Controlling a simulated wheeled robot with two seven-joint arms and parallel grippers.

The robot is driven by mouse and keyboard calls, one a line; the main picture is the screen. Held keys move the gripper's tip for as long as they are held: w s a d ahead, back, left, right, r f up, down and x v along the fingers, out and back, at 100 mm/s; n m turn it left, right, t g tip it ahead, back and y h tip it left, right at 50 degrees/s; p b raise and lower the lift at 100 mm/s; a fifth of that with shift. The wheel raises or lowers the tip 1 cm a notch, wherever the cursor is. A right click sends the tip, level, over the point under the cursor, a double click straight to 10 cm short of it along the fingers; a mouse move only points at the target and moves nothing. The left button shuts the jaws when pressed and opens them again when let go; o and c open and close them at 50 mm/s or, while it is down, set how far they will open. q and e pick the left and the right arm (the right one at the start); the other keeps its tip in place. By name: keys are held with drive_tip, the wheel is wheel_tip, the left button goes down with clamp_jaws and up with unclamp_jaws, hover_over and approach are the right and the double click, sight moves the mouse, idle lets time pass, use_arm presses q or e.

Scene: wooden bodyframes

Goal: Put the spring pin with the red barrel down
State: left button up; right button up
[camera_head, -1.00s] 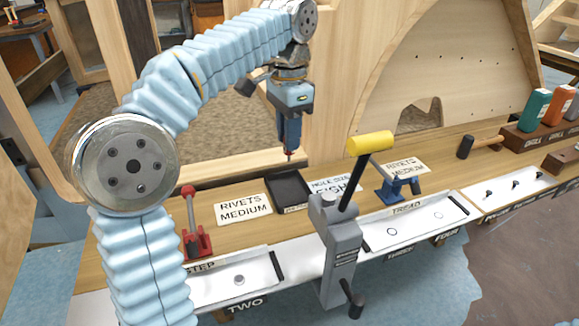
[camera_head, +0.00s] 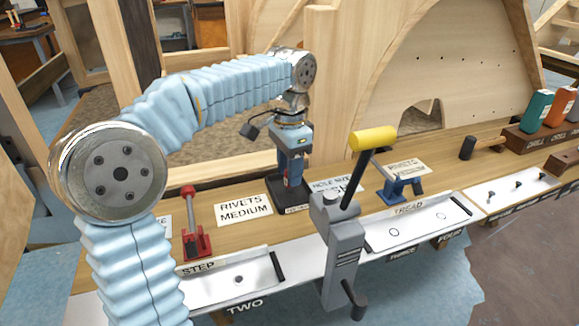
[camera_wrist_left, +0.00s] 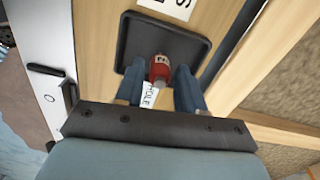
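The spring pin with the red barrel (camera_wrist_left: 160,69) shows between my left gripper's fingers in the left wrist view, over the black tray (camera_wrist_left: 127,40). My left gripper (camera_head: 290,184) is low over the same black tray (camera_head: 302,205) in the head view. Its two blue fingers stand apart, one on each side of the red barrel, with a narrow gap showing at each side. In the head view the fingers mostly hide the pin. Whether the pin's lower end touches the tray floor cannot be told. My right gripper is not in view.
A RIVETS MEDIUM card (camera_head: 243,209) lies left of the tray, and a red toggle tool (camera_head: 196,240) stands beyond it. A grey press with a yellow handle (camera_head: 373,139) stands right of the tray. A blue stand (camera_head: 402,184) is farther right. Wooden frames rise behind.

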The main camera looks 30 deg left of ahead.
use_arm(q)
drive_tip(key=shift+o, duration=0.7)
drive_tip(key=shift+r, duration=0.1)
wheel_tip(320, 180, up, 12)
drive_tip(key=p, duration=0.1)
